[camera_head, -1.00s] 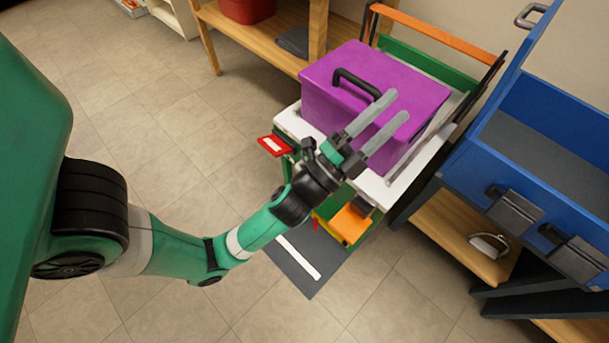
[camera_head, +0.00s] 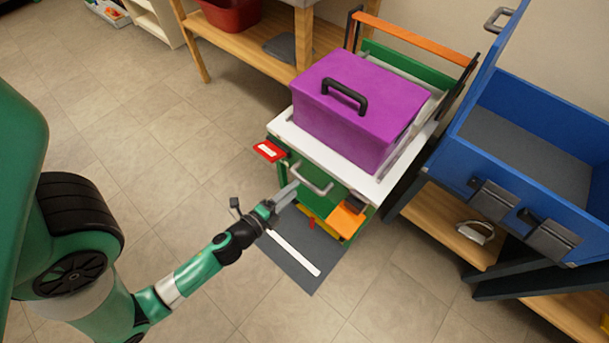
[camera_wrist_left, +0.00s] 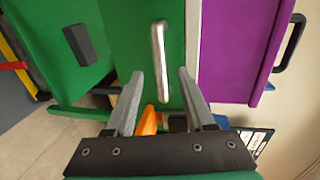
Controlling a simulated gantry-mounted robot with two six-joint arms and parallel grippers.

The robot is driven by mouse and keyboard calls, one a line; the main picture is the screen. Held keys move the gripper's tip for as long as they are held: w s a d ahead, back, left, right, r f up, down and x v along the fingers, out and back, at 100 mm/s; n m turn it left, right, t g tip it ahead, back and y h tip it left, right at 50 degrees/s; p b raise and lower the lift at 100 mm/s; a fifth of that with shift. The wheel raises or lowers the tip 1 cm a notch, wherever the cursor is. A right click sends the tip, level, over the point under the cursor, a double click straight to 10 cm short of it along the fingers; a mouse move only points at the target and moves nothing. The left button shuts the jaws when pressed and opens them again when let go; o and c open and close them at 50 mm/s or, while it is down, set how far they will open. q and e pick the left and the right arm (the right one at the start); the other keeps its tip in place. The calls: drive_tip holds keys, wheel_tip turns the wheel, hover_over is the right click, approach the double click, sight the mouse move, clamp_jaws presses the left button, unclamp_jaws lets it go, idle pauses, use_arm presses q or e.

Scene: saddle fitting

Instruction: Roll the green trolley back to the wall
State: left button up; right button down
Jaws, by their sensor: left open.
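The green trolley (camera_head: 297,163) has a white top and carries a purple box (camera_head: 360,110) with a black handle. A silver bar handle (camera_head: 312,180) sits on its front; it also shows upright in the left wrist view (camera_wrist_left: 160,62). My left gripper (camera_head: 288,191) is just in front of this handle, low at the trolley's front. In the left wrist view my left gripper (camera_wrist_left: 160,80) is open, its two fingers on either side of the handle's line. Whether they touch the handle cannot be told. My right gripper is not in view.
A grey mat with a white stripe (camera_head: 296,254) lies on the floor at the trolley's front. A wooden table with a red bin (camera_head: 230,17) is behind left. Tiled floor is clear at left.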

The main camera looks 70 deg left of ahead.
sight(305, 178)
use_arm(q)
drive_tip(key=x, duration=0.6)
drive_tip(key=shift+w+a, duration=0.15)
drive_tip(key=shift+w, duration=0.05)
drive_tip(key=shift+c, duration=0.2)
clamp_jaws()
idle(0.9)
